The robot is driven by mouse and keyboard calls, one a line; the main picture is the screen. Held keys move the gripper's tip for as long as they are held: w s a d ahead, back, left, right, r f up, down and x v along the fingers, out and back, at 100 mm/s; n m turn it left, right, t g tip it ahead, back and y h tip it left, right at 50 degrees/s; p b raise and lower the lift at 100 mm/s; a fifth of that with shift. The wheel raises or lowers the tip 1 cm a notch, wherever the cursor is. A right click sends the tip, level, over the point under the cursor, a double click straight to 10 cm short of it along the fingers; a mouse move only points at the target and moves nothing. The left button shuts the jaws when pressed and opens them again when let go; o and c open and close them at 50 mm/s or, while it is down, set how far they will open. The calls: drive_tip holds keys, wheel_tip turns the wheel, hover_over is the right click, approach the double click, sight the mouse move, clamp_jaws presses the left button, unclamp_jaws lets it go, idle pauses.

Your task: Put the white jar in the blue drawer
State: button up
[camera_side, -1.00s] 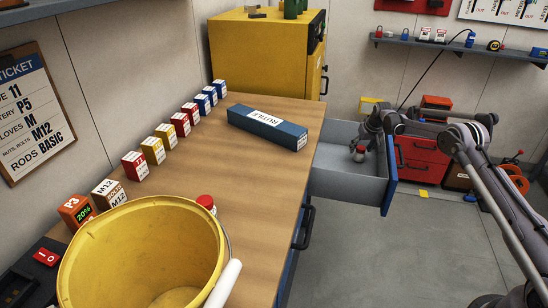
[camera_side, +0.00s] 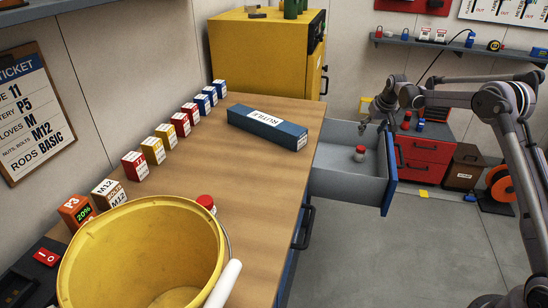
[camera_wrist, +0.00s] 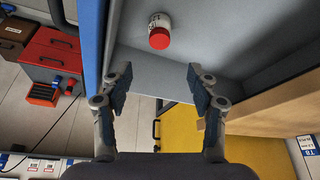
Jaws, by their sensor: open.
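My gripper (camera_side: 375,125) is above the far end of the drawer, clear of the jar. In the wrist view my gripper (camera_wrist: 158,85) has its two fingers spread wide with nothing between them.
The wooden bench (camera_side: 225,150) holds a long blue RUTILE box (camera_side: 267,127), several small boxes and a yellow bucket (camera_side: 140,250). A yellow cabinet (camera_side: 265,55) stands behind. A red toolbox (camera_side: 425,150) stands beyond the drawer. The floor in front is open.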

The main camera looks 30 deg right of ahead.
drive_tip(key=s+a+r+n+t, duration=0.1)
drive_tip(key=s+a+r, duration=0.6)
drive_tip(key=a+r, duration=0.15)
drive_tip(key=s+a+r+n, duration=0.1)
drive_tip(key=s+a+r, duration=0.55)
drive_tip(key=a, duration=0.25)
drive_tip(key=s+a+f, duration=0.1)
drive_tip(key=s+a, duration=0.3)
drive_tip(key=s, duration=0.3)
drive_tip(key=s+a+f+n+t+y, duration=0.1)
drive_tip(key=s+a, duration=0.3)
drive_tip(key=s, duration=0.3)
drive_tip(key=s+a+f+n+t, duration=0.1)
drive_tip(key=s+a, duration=0.2)
drive_tip(key=s, duration=0.3)
drive_tip(key=shift+s+a+f+y, duration=0.3)
drive_tip(key=shift+s+a+y, duration=0.1)
drive_tip(key=shift+c, duration=0.4)
